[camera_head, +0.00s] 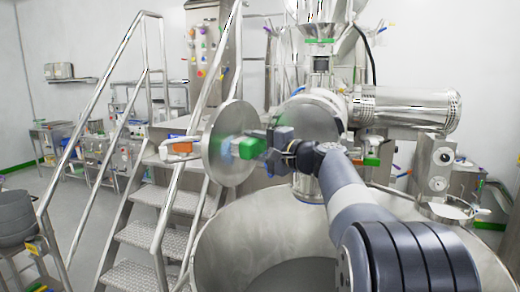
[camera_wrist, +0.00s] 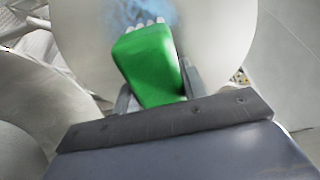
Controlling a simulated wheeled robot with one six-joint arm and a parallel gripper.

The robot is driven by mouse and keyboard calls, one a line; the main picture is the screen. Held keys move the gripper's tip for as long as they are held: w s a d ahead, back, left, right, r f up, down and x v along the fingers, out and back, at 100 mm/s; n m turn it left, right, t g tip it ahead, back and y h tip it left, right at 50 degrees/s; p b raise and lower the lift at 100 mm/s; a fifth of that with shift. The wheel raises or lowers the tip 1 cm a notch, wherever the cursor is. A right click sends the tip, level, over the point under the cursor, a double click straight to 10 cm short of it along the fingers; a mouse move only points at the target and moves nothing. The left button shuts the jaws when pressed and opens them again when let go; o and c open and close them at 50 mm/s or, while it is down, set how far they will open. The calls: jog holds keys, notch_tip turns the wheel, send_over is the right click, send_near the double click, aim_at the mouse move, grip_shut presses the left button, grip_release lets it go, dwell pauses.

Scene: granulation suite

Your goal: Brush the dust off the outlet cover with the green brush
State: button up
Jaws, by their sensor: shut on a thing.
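The outlet cover (camera_head: 214,150) is a round steel disc that stands open, facing my arm, left of centre in the head view. In the wrist view the outlet cover (camera_wrist: 215,30) fills the upper middle. A pale blue patch of dust (camera_wrist: 140,14) lies on its face. My gripper (camera_head: 268,150) is shut on the green brush (camera_wrist: 148,65), which also shows in the head view (camera_head: 250,148). The brush's pale bristles (camera_wrist: 150,27) point at the cover, at the edge of the blue patch. I cannot tell whether they touch it.
A large open steel bowl (camera_head: 245,222) lies below my arm. Metal steps with handrails (camera_head: 150,200) stand just left of the cover. An orange handle (camera_head: 181,147) sits on the cover's far side. A steel cylinder (camera_head: 405,107) extends at the right.

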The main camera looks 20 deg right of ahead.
aim_at(221, 146)
jog(key=shift+s+a+b, duration=0.65)
jog(key=shift+s+a, duration=0.2)
jog(key=shift+a, duration=0.25)
jog(key=shift+s+a+b, duration=0.7)
jog(key=shift+s+a, duration=0.2)
jog(key=shift+a, duration=0.2)
jog(key=shift+s+a+b, duration=0.65)
jog(key=shift+s+a, duration=0.2)
jog(key=shift+a, duration=0.25)
jog(key=shift+s+a+r, duration=0.15)
jog(key=shift+a, duration=0.05)
jog(key=shift+r+p, duration=0.3)
jog(key=shift+r, duration=0.15)
jog(key=shift+w+d+p, duration=0.5)
jog(key=shift+w+d, duration=0.75)
jog(key=shift+d, duration=0.35)
jog(key=shift+w+d+p, duration=0.5)
jog(key=shift+w+d, duration=0.8)
jog(key=shift+d, duration=0.25)
jog(key=shift+w+d+p, duration=0.5)
jog(key=shift+w+d, duration=0.75)
jog(key=shift+d, duration=0.35)
jog(key=shift+s+d+f+b, duration=0.1)
jog(key=shift+s+d+b, duration=0.2)
jog(key=shift+s, duration=0.1)
jog(key=shift+b+v, duration=0.65)
jog(key=shift+v, duration=1.85)
jog(key=shift+w+d, duration=0.1)
jog(key=shift+d, duration=0.1)
